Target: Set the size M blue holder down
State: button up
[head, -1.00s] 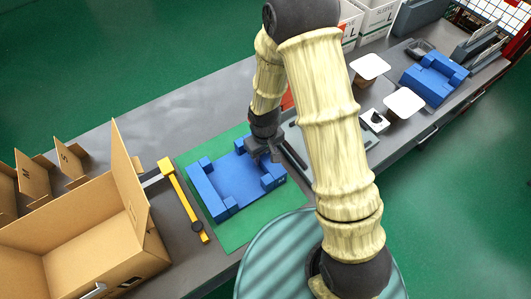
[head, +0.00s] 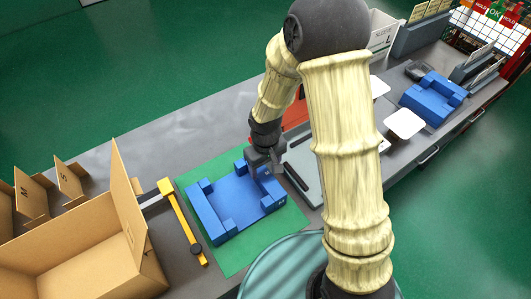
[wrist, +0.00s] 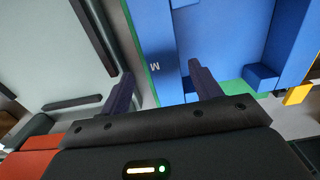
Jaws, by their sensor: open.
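The blue holder (head: 237,200), a flat tray-like block with raised corner pieces, rests on the green mat (head: 220,261). In the wrist view the holder (wrist: 161,38) carries a white letter M near its edge. My gripper (head: 267,167) is at the holder's right edge in the head view. In the wrist view my gripper (wrist: 161,84) is open, one finger over the holder's inner side and the other outside its edge. The fingertips' contact with the holder cannot be told.
A yellow bar (head: 183,222) and an open cardboard box (head: 80,245) stand left of the mat. A grey tray (head: 305,170) lies just right of it. Another blue holder (head: 432,93) and a white-topped stand (head: 404,124) are farther right. Bare bench lies behind the mat.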

notch_tip(320, 180, up, 7)
dwell(0.3)
dwell(0.5)
jog(key=s+d+r+m+t, duration=0.1)
jog(key=s+d+r+m, duration=0.2)
jog(key=d, duration=0.4)
jog(key=s+d+r+m+t, duration=0.1)
jog(key=s+d+r+m, duration=0.1)
jog(key=d, duration=0.4)
jog(key=shift+s+d+r+m+t, duration=0.35)
jog(key=shift+s+m, duration=0.35)
jog(key=shift+s, duration=0.25)
